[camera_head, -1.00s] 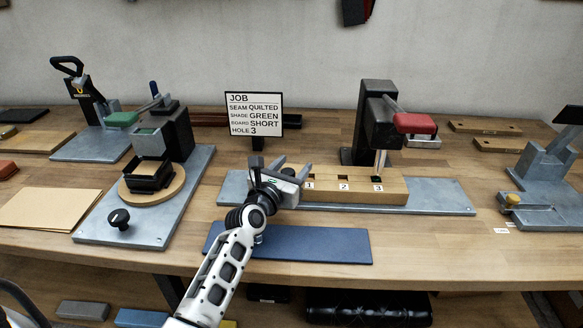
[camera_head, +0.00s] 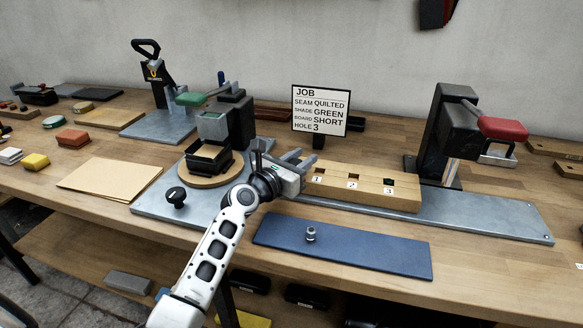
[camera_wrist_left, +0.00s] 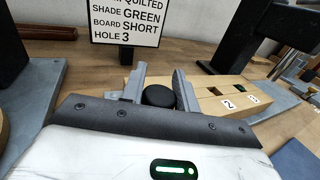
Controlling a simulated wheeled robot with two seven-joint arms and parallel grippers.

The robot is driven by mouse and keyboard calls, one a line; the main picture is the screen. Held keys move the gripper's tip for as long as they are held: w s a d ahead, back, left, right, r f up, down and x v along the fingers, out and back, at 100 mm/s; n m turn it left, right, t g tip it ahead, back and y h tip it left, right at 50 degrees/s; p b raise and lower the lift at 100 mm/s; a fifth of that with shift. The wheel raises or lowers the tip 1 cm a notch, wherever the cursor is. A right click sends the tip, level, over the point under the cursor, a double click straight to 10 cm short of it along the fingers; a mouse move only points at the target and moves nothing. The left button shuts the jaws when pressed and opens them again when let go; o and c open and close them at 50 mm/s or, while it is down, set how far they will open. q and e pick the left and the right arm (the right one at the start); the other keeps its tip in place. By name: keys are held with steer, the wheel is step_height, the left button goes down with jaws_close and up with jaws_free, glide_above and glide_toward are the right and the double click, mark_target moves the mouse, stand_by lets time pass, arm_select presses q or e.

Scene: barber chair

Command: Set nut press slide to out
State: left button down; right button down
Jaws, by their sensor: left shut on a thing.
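The nut press slide (camera_head: 345,188) is a long wooden block with holes marked 1, 2 and 3, lying on a grey metal base plate (camera_head: 480,213). The slide is left of the black press (camera_head: 450,135), and hole 3 is clear of the ram. Hole 3 shows something dark green. My left gripper (camera_head: 299,163) is at the slide's left end. In the left wrist view its fingers (camera_wrist_left: 160,82) are shut on a round black knob (camera_wrist_left: 158,96) at that end. The press has a red handle (camera_head: 503,128). My right gripper is not in view.
A blue mat (camera_head: 350,250) with a small metal piece (camera_head: 311,234) lies in front of the slide. A job sign (camera_head: 320,110) stands behind. A second press with a green handle (camera_head: 205,95) and round wooden base stands to the left, close to my arm.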

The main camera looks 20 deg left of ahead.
arm_select(q)
steer(key=shift+a, duration=0.15)
steer(key=c, duration=1.1)
jaws_free()
steer(key=shift+a, duration=0.15)
steer(key=shift+o, duration=0.2)
steer(key=shift+s, duration=0.1)
